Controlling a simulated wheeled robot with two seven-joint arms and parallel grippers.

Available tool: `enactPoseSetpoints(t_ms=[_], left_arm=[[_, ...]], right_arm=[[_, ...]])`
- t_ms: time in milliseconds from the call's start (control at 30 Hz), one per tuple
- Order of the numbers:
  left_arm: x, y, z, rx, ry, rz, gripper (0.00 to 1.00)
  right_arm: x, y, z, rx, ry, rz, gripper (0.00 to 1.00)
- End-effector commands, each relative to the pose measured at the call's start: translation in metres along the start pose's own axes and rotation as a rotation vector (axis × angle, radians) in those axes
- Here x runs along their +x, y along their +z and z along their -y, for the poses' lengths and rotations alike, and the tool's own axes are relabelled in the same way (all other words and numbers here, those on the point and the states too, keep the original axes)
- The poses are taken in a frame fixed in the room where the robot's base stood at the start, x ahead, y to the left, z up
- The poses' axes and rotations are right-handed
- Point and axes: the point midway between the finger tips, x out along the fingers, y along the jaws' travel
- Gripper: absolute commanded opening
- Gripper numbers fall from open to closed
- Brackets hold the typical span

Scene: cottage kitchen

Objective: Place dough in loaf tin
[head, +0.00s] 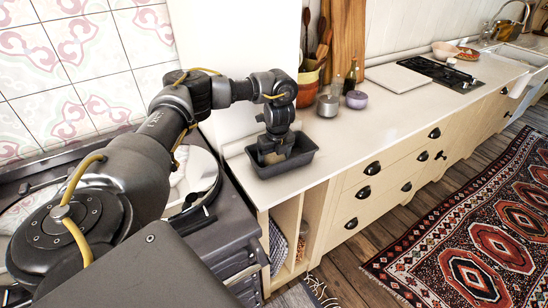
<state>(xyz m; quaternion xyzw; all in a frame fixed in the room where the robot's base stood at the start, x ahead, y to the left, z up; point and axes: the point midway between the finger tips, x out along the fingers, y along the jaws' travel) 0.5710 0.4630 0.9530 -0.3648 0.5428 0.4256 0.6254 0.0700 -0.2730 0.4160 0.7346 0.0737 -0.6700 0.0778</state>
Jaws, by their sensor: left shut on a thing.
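A dark rectangular loaf tin (303,159) stands on the near left end of the pale counter. My left arm reaches in from the left, and my left gripper (274,153) points down into the tin. It is shut on a tan piece of dough (299,149), which shows low between the fingers, inside the tin's rim. The tin wall and the gripper hide part of the dough, so I cannot tell whether it touches the tin's bottom. My right gripper is not in view.
A white board (397,78) and a black hob (438,73) lie farther right. The counter right of the tin is clear.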

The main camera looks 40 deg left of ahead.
Motion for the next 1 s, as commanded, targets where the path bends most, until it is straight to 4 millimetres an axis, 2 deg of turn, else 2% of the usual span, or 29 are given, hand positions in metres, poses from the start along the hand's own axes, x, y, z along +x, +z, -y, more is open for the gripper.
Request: enactPoseSetpoints(t_ms=[167,200,267,533,633,767,1000], left_arm=[[0.002,-0.001,0.001,0.000,-0.001,0.000,0.41],[0.003,-0.001,0.000,0.000,0.000,0.000,0.79],[0.003,-0.001,0.000,0.001,0.000,0.000,0.86],[0.002,-0.001,0.000,0.000,0.000,0.000,0.87],[-0.004,0.000,0.001,0.001,-0.002,0.001,0.87],[-0.025,0.001,0.001,0.003,-0.004,0.002,0.87],[-0.074,0.001,0.001,0.003,-0.005,0.004,0.87]], right_arm=[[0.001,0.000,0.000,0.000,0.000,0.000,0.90],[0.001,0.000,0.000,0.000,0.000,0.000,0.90],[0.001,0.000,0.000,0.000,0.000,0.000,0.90],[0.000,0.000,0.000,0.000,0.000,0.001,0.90],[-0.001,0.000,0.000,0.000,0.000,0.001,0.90],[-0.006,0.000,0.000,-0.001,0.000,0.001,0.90],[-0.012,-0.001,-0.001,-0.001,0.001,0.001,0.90]])
